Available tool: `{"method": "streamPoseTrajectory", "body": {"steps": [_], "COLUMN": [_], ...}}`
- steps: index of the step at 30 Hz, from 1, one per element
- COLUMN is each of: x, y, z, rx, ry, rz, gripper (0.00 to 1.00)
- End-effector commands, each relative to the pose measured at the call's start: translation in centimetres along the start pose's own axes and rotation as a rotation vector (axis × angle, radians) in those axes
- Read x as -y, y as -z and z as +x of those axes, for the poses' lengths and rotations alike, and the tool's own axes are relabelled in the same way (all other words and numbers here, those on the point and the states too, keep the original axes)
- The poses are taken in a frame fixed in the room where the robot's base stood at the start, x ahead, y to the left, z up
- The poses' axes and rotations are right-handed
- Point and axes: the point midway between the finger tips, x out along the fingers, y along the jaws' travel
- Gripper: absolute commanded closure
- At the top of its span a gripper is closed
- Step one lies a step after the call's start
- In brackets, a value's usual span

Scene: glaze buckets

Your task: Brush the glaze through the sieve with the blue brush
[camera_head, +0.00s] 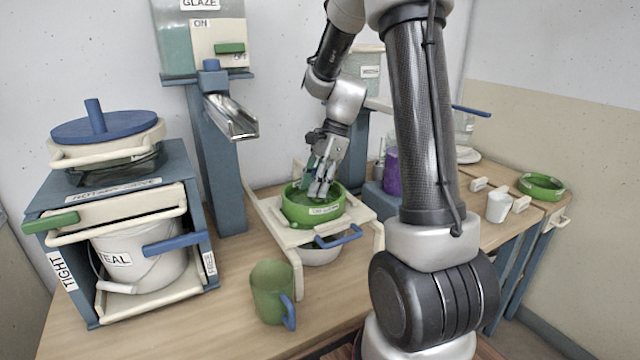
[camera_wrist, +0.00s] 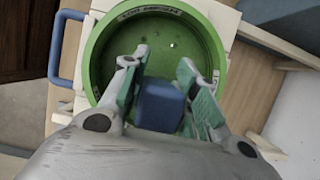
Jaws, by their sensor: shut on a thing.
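The green round sieve (camera_head: 297,213) sits on a cream stand (camera_head: 286,238) in the middle of the table. It also shows in the wrist view (camera_wrist: 196,38), with a few pale specks on its green inside. My gripper (camera_head: 322,190) is down at the sieve's opening, pointing into it. In the wrist view its fingers (camera_wrist: 160,90) are shut on a blue block-like piece, seemingly the blue brush (camera_wrist: 160,106). The bristles are hidden. A white bowl (camera_head: 322,257) stands under the stand, mostly covered.
A green mug (camera_head: 268,292) with a blue handle stands in front of the stand. A shelf with a TEAL bucket (camera_head: 140,262) is at left. A metal chute (camera_head: 232,118) hangs behind. A purple container (camera_head: 392,172), white cup (camera_head: 498,207) and another green ring (camera_head: 541,187) are at right.

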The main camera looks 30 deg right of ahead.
Motion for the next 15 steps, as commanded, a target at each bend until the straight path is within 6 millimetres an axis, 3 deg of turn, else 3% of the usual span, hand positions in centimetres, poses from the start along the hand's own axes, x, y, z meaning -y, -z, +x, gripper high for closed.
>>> {"method": "streamPoseTrajectory", "body": {"steps": [15], "x": [0.4], "y": [-4.6], "z": [2.1], "rx": [0.004], "ry": [-0.006], "rz": [0.002], "gripper": [1.00]}}
